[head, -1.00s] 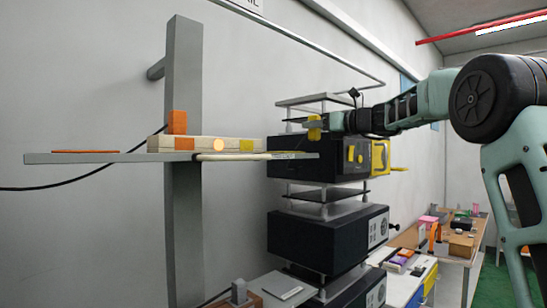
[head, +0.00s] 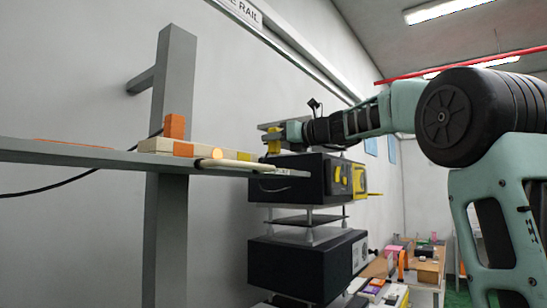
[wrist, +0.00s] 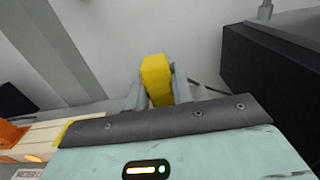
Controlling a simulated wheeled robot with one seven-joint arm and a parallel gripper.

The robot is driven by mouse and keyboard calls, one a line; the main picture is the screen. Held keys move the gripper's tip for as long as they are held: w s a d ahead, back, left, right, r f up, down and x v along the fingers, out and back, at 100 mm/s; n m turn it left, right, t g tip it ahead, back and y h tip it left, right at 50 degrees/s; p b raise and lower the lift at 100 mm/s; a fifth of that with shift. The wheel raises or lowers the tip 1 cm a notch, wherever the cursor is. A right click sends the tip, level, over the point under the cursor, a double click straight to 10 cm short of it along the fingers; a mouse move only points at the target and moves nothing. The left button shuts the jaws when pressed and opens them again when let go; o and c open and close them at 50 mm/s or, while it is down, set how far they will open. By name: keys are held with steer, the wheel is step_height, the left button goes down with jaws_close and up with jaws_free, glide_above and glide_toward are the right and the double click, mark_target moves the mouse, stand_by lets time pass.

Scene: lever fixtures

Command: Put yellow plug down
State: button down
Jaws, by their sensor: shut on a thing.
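The yellow plug (head: 273,140) is held at the end of my arm, just above the right end of the grey shelf (head: 110,157). In the wrist view the yellow plug (wrist: 157,80) stands between the two grey fingers of my gripper (wrist: 155,92), which is shut on it. In the head view my gripper (head: 280,138) reaches in from the right. Whether the plug touches anything below it cannot be told.
An orange plug (head: 174,126) stands in a cream power strip (head: 185,148) with a glowing orange button (head: 216,153) on the shelf. A black box (head: 300,176) with a yellow panel is just behind the shelf end. A grey post (head: 170,200) rises at left.

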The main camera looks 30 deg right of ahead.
mark_target(279, 152)
steer(key=shift+f, duration=2.05)
steer(key=c, duration=1.2)
jaws_free()
steer(key=shift+d, duration=0.1)
steer(key=b+v, duration=0.4)
steer(key=v, duration=0.8)
steer(key=shift+b, duration=0.35)
